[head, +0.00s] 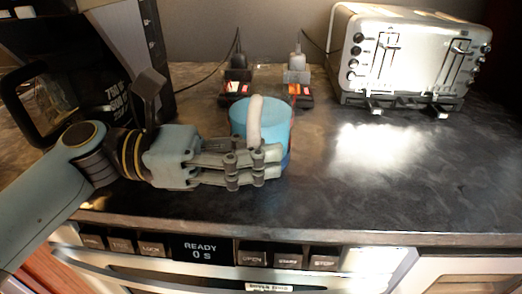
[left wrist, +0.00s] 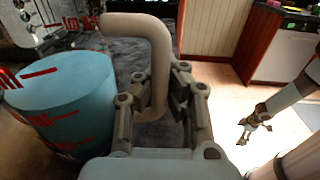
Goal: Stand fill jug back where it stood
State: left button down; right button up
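The fill jug (head: 262,124) is a light blue cylinder with a pale grey curved handle (head: 254,118). It is upright at the counter's middle, near the front; its base is partly hidden by my gripper. It also shows in the left wrist view (left wrist: 62,100), with red marks on its side. My left gripper (head: 278,161) reaches in from the left. Its fingers lie on both sides of the handle (left wrist: 157,60) and look closed on it. My right gripper (left wrist: 254,130) is small in the left wrist view, away from the jug, with fingers apart and empty.
A silver toaster (head: 410,58) stands at the back right. Two dark plug-like devices with cords (head: 236,88) are behind the jug. The drawer panel (head: 200,249) reads READY. The right counter is clear.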

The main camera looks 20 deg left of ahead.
pick_arm(q)
jog(key=shift+r, duration=0.1)
jog(key=c, duration=1.5)
grip_release()
jog(key=shift+o, duration=0.5)
jog(key=v, duration=0.8)
